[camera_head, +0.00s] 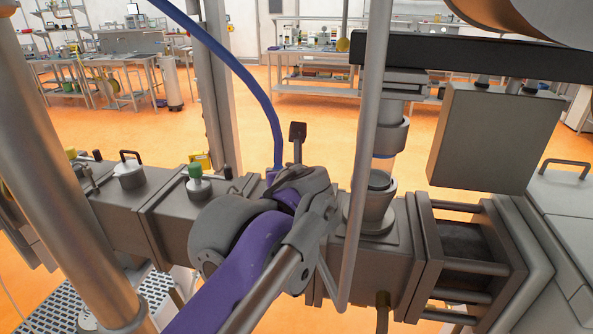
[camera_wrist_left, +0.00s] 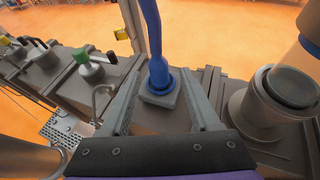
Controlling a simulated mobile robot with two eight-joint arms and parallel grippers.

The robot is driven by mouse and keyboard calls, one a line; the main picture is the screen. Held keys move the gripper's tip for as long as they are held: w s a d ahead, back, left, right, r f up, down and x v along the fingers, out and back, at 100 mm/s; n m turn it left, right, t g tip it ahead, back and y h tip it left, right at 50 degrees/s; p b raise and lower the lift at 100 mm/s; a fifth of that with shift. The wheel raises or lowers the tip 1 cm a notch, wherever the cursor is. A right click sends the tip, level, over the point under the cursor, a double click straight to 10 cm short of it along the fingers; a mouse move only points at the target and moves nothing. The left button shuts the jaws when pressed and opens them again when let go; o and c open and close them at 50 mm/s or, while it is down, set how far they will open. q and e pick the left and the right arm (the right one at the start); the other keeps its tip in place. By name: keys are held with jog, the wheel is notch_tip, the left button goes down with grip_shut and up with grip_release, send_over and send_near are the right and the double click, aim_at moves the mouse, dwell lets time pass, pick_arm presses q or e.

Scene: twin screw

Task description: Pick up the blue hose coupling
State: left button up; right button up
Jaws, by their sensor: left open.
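The blue hose coupling (camera_wrist_left: 160,80) is at the lower end of a blue hose (camera_wrist_left: 152,30) and sits upright on a small grey square base on the machine. In the head view the blue hose (camera_head: 245,72) curves down from the top, and its lower end (camera_head: 272,175) is partly hidden behind my left wrist. My left gripper (camera_wrist_left: 162,74) is open, with one finger on each side of the coupling. A gap shows between the coupling and each finger. In the head view my left wrist covers most of the fingers. My right gripper is not in view.
A grey metal cylinder port (camera_head: 372,205) stands right of the coupling. A green-topped fitting (camera_head: 197,178) and a lid with a handle (camera_head: 130,172) are to the left. A thin vertical pipe (camera_head: 366,140) and a hanging grey box (camera_head: 492,135) stand at the right.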

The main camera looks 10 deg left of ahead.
aim_at(279, 163)
pick_arm(q)
jog(key=x, duration=0.5)
jog(key=shift+a, duration=0.2)
jog(key=x, duration=0.2)
jog(key=p+x, duration=0.1)
jog(key=x, duration=0.1)
jog(key=shift+w+a+r, duration=0.1)
jog(key=shift+w+a, duration=0.1)
jog(key=shift+w, duration=0.15)
jog(key=shift+w+a+f, duration=0.1)
jog(key=shift+w+f, duration=0.1)
jog(key=shift+w, duration=0.15)
jog(key=shift+s+r, duration=0.1)
jog(key=shift+s, duration=0.1)
jog(key=shift+c, duration=0.4)
grip_shut()
